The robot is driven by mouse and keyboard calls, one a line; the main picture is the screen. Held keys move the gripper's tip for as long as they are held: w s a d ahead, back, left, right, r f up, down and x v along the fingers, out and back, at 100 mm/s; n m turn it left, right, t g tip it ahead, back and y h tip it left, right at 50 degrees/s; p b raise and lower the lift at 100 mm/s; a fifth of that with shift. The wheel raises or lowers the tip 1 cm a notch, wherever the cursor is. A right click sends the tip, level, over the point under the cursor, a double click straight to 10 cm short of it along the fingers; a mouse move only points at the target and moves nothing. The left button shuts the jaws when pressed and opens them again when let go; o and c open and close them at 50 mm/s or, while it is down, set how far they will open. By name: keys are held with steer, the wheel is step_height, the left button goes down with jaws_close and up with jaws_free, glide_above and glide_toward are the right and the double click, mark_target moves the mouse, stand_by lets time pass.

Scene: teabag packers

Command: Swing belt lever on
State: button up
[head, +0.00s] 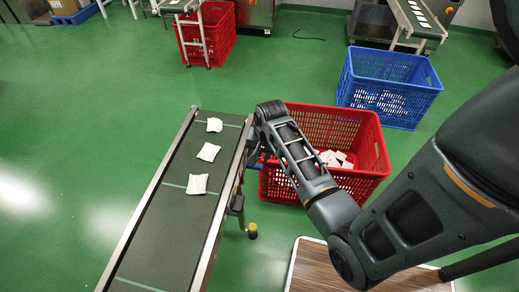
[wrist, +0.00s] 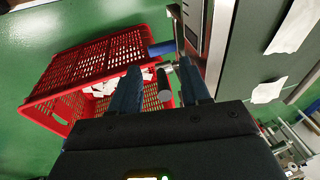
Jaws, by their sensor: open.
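The belt (head: 180,215) is a dark conveyor with metal side rails, running from near to far, with several white teabag packets on it. In the wrist view, a short grey cylindrical handle, which looks like the belt lever (wrist: 164,90), stands at the belt's side. My gripper (wrist: 160,68) is open, its two dark blue fingers on either side of the lever; I cannot tell if they touch it. In the head view my gripper is mostly hidden by my own arm at the belt's right rail, and the lever cannot be made out.
A red crate (head: 377,158) with white packets stands just right of the belt, close to my arm. A blue crate (head: 395,68) stands farther back. Another red crate (head: 222,30) and other belts are at the far side. Green floor left of the belt is clear.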

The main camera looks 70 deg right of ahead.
steer(key=m+y, duration=0.1)
steer(key=m, duration=0.1)
glide_toward(260, 157)
steer(key=shift+g, duration=0.3)
steer(key=shift+w+d+f, duration=0.1)
steer(key=shift+w+f, duration=0.2)
steer(key=shift+f, duration=0.7)
steer(key=shift+w+d+f, duration=0.1)
steer(key=shift+w+f, duration=0.25)
steer(key=shift+f, duration=0.65)
steer(key=shift+w+f, duration=0.3)
steer(key=shift+f, duration=0.7)
jaws_close()
